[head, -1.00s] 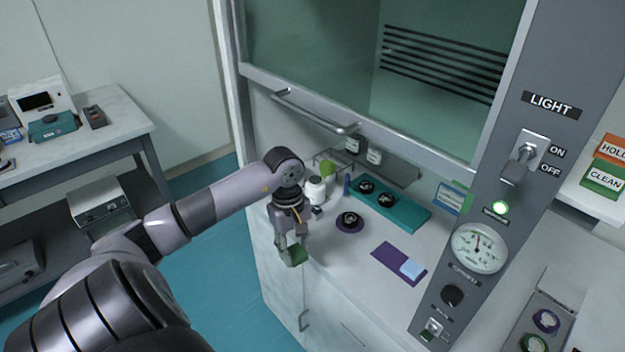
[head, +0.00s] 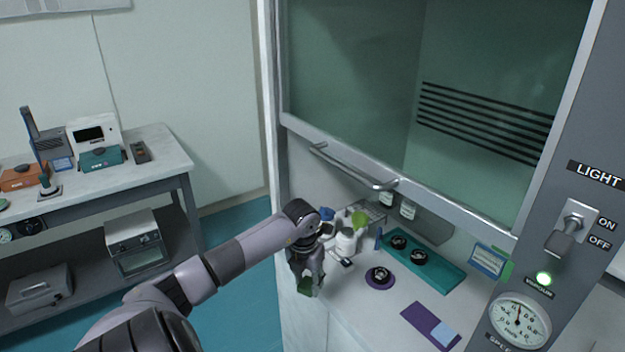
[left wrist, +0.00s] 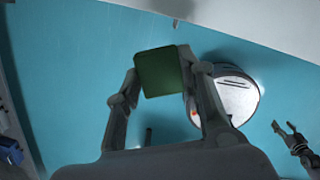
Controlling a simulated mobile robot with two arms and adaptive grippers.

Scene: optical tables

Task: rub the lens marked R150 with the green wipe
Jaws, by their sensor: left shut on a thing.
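My left gripper (head: 309,286) is shut on the green wipe (head: 305,288). It holds the wipe at the front left edge of the cabinet's counter, left of the lenses. In the left wrist view the green wipe (left wrist: 160,72) is a flat square between the fingers. One black-rimmed lens (head: 380,275) sits on a round purple mat. Two more lenses, a left one (head: 398,242) and a right one (head: 419,257), sit in a teal tray (head: 446,273). Their markings are too small to read, so I cannot tell which is R150. My right gripper (left wrist: 288,132) shows small in the left wrist view, its fingers apart.
A light blue wipe (head: 445,334) lies on a purple mat (head: 420,318). White bottles (head: 346,240) stand behind my left gripper. The glass sash (head: 355,90) is raised above the counter, with a handle (head: 350,168) along its lower edge. A control panel (head: 560,260) stands at the right.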

